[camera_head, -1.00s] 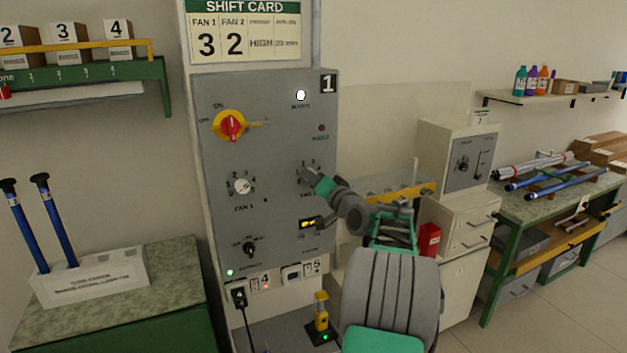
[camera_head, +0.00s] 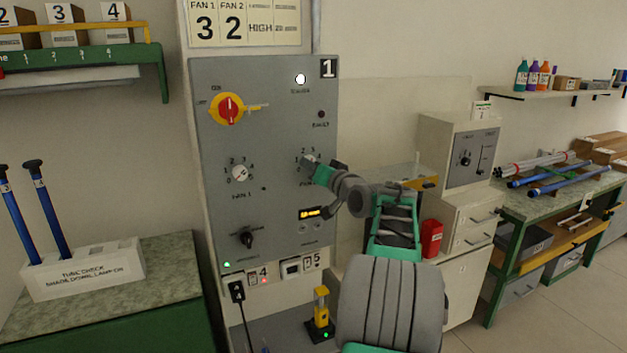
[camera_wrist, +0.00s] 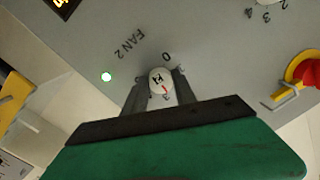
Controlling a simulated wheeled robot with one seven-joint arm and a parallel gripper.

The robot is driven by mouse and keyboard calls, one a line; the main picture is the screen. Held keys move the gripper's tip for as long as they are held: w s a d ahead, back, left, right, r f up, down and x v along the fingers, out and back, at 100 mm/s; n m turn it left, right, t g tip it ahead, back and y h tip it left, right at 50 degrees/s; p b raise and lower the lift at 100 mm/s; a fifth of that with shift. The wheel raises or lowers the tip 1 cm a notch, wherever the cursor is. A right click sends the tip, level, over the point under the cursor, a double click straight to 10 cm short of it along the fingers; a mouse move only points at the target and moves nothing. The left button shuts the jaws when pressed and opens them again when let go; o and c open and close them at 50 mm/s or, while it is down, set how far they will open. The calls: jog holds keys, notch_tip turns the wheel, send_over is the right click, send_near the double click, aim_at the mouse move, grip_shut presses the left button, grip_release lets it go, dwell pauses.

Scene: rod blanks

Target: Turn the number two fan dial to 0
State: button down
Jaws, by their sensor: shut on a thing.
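The number two fan dial is a small white round knob (camera_wrist: 161,82) on the grey panel (camera_head: 270,130), above right of the fan 1 dial (camera_head: 240,173). My gripper (camera_wrist: 161,88) is shut on this dial, one dark finger on each side. In the wrist view a short red mark shows on the knob's lower part, toward a figure that looks like 3. The 0 (camera_wrist: 168,57) stands on the opposite side, near the FAN 2 lettering (camera_wrist: 127,46). In the head view my gripper (camera_head: 311,168) partly covers the dial and its label.
A red and yellow switch (camera_head: 230,109) sticks out at the panel's upper left. A black knob (camera_head: 247,239) and a lit display (camera_head: 312,213) are lower down. The shift card (camera_head: 245,20) above reads 3 for fan 1 and 2 for fan 2.

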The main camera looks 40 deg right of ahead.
jog(key=shift+d+r+n+g+h+b, duration=0.15)
jog(key=shift+n+h+b, duration=0.2)
jog(key=shift+n+b, duration=3.5)
jog(key=shift+a+n+g+h+b, duration=0.1)
jog(key=shift+n+h+b, duration=0.3)
jog(key=shift+n+b, duration=3.45)
jog(key=shift+d+r+n+g+h+b, duration=0.15)
jog(key=shift+n+h+b, duration=0.2)
jog(key=shift+n+b, duration=3.5)
jog(key=shift+a+n+p, duration=0.1)
jog(key=shift+n+p, duration=0.75)
jog(key=shift+n, duration=0.2)
jog(key=c, duration=1)
grip_release()
jog(key=b+v, duration=0.2)
jog(key=v, duration=0.5)
jog(key=shift+s+a, duration=0.15)
jog(key=shift+s, duration=0.2)
